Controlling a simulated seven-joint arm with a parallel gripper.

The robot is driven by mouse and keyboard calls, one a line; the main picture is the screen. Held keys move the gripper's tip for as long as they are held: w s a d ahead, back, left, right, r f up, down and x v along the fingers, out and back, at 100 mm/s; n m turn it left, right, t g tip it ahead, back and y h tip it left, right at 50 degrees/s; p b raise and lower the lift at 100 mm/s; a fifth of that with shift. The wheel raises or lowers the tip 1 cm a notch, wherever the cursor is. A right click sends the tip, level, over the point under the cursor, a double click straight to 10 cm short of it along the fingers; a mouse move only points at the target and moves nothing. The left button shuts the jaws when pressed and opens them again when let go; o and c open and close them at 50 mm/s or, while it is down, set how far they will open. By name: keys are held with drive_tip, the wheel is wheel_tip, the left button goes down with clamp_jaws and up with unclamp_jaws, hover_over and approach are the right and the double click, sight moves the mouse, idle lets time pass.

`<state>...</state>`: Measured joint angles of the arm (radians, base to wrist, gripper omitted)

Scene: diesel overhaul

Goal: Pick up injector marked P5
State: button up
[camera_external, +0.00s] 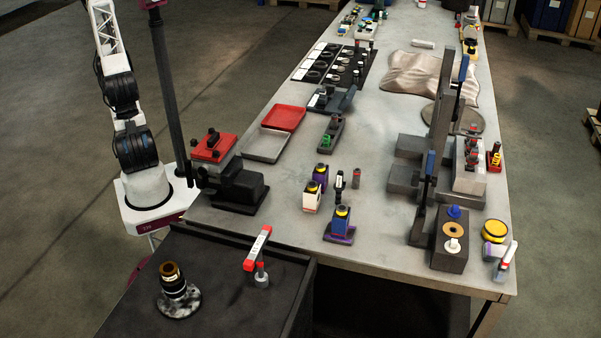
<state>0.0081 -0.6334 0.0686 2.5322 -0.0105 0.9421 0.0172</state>
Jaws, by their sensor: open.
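My gripper is not in view; my arm rises on the left and leaves the frame at the top. No P5 marking can be read at this size, so I cannot tell which part is that injector. Small upright injector-like parts stand in a grey block (468,181) on the right of the table. A slim black and white upright part (339,186) and a small grey one with a red top (356,178) stand near the table's middle. A dark part with a gold top (174,283) stands on a round mottled base on the black cart.
The long grey table (280,210) holds a red tray (284,117), a light tray (266,145), yellow-topped parts (312,197) and a black mat with rings (333,66). A tall dark upright fixture (437,120) stands right of centre.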

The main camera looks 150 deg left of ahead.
drive_tip(key=shift+w, duration=0.1)
drive_tip(key=w+a+r+n+y, duration=0.1)
drive_tip(key=w+a+r+n, duration=0.15)
drive_tip(key=w+a, duration=0.9)
drive_tip(key=n+y, duration=0.3)
drive_tip(key=n, duration=0.5)
approach(340, 172)
drive_tip(key=shift+m, duration=0.25)
drive_tip(key=x, duration=0.4)
drive_tip(key=shift+a+f, duration=0.1)
drive_tip(key=shift+f, duration=0.2)
drive_tip(key=shift+a, duration=0.1)
drive_tip(key=shift+f, duration=0.1)
drive_tip(key=shift+x, duration=1.25)
